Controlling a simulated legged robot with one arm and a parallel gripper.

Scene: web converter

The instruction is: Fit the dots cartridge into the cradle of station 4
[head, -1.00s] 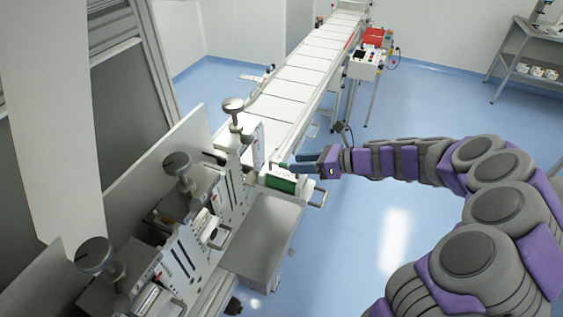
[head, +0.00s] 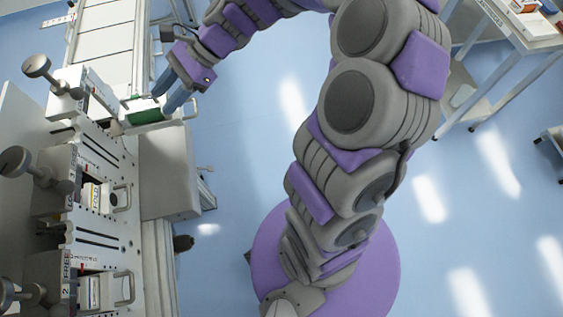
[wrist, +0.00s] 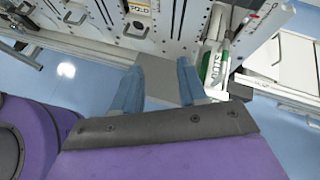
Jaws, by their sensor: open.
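The dots cartridge (head: 147,116), green and white, lies at the open front of the far station, station 4 (head: 82,97). Its lettering is upside down in the wrist view (wrist: 213,62). A handle shows at its outer end. I cannot tell whether it is fully seated in the cradle. My gripper (head: 165,100) is open, with its blue-grey fingers close to the cartridge's outer end. In the wrist view the fingers (wrist: 158,85) have a gap between them, and the cartridge is right of the right finger, not between them.
Nearer stations with a gold cartridge (head: 92,197) and a "2 FREE" label (head: 67,278) stand along the machine. A grey box (head: 168,170) juts out below station 4. The conveyor (head: 105,45) runs beyond. Blue floor (head: 240,160) is open to the right.

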